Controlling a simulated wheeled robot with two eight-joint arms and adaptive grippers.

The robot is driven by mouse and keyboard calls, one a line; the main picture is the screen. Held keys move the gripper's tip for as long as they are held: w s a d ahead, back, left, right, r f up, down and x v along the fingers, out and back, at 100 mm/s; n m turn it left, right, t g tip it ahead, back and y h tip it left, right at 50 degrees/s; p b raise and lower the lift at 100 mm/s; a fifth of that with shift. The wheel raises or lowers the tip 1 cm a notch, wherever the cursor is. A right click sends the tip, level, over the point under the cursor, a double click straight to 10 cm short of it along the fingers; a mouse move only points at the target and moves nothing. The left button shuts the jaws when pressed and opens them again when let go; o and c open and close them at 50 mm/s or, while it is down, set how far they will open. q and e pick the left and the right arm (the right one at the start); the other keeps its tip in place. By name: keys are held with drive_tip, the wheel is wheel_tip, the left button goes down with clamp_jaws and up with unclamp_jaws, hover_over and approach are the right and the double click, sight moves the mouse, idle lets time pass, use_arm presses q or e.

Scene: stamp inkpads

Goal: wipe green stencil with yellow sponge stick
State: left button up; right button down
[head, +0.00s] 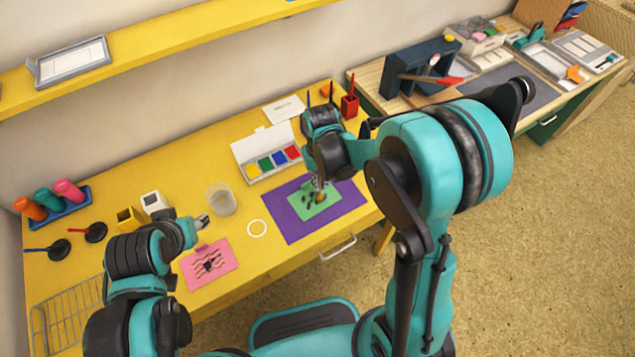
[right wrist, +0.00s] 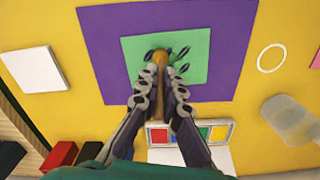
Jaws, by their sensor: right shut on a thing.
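The green stencil (head: 333,199) lies on a purple mat (head: 279,217) on the yellow table; it also shows in the right wrist view (right wrist: 197,65), with dark oval shapes on it. My right gripper (head: 319,184) points down over the stencil. In the right wrist view, its fingers (right wrist: 160,88) are shut on the yellow sponge stick (right wrist: 159,62), whose end is at the stencil's middle. I cannot tell whether it touches the surface. The fingers hide part of the stick and stencil. My left gripper (head: 203,220) is above the table near a pink card, away from the stencil; its jaw opening is unclear.
A white tray of colored inkpads (head: 267,152) stands behind the mat. A clear cup (head: 221,200) and a white ring (head: 257,228) are to its left. A red holder (head: 350,107) stands at the back right.

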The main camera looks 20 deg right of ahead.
drive_tip(key=shift+s+a, duration=0.2)
drive_tip(key=shift+a, duration=0.45)
drive_tip(key=shift+a, duration=0.1)
drive_tip(key=shift+w+d, duration=0.2)
drive_tip(key=shift+d, duration=0.5)
drive_tip(key=shift+r, duration=0.4)
idle(0.3)
drive_tip(key=a, duration=0.1)
drive_tip(key=s+a, duration=0.1)
drive_tip(key=shift+a+f, duration=0.1)
drive_tip(key=shift+a, duration=0.25)
